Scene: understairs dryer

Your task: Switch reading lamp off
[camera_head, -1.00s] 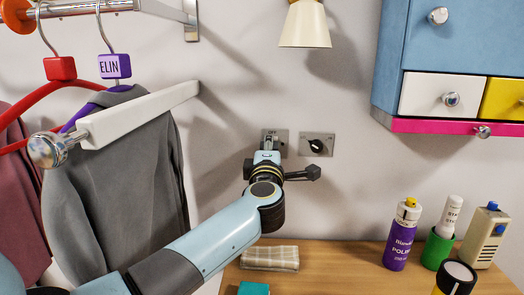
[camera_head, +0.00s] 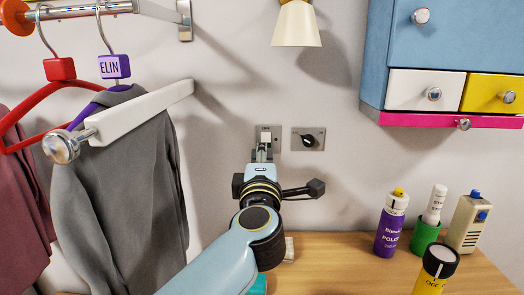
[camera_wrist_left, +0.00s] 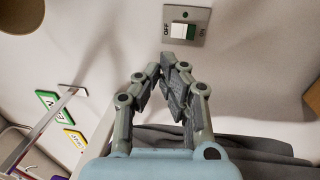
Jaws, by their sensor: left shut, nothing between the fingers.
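The reading lamp (camera_head: 297,25) has a cream cone shade and hangs on the wall at the top middle; I cannot tell if it is lit. Below it is a metal switch plate (camera_head: 275,146) with a small rocker (camera_head: 266,137). The left wrist view shows this rocker (camera_wrist_left: 183,31), white and green, between the words OFF and ON, the green part on the ON side. My left gripper (camera_head: 262,150) is shut and empty, its tips just below the rocker in the head view. In the left wrist view the fingertips (camera_wrist_left: 168,60) show apart from the plate. My right gripper is not in view.
A second plate with a black rotary knob (camera_head: 308,140) is right of the switch. A drawer cabinet (camera_head: 450,45) hangs at the upper right. A purple can (camera_head: 390,228), a green cup (camera_head: 424,236) and other items stand on the wooden top (camera_head: 340,262). Grey clothing (camera_head: 120,190) hangs left.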

